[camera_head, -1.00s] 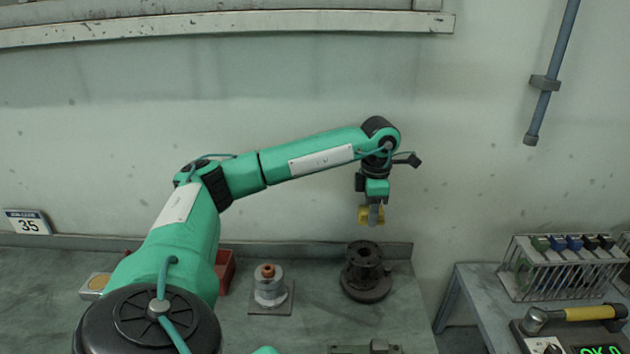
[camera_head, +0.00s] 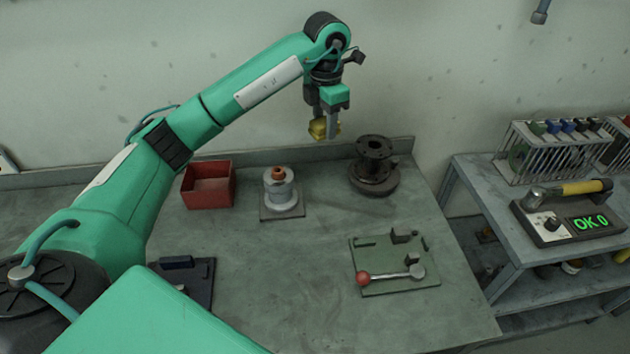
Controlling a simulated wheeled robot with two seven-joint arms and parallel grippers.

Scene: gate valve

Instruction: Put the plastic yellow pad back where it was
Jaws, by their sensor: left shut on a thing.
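The yellow pad (camera_head: 317,129) is held between the fingers of my left gripper (camera_head: 326,128), which is shut on it. The gripper points down and holds the pad in the air above the back of the workbench. In the picture it is above and left of the dark flanged valve body (camera_head: 373,172) and above and right of the grey cylinder with an orange top (camera_head: 279,190). The gripper fingers partly hide the pad. My right gripper is not in view.
A red open box (camera_head: 208,186) stands at the back left of the workbench (camera_head: 310,300). A green plate with a red-knobbed lever (camera_head: 395,265) lies at the front right. A dark fixture (camera_head: 185,275) is partly behind my left arm. A side shelf (camera_head: 470,200) holds a rack and a tester reading "OK 0".

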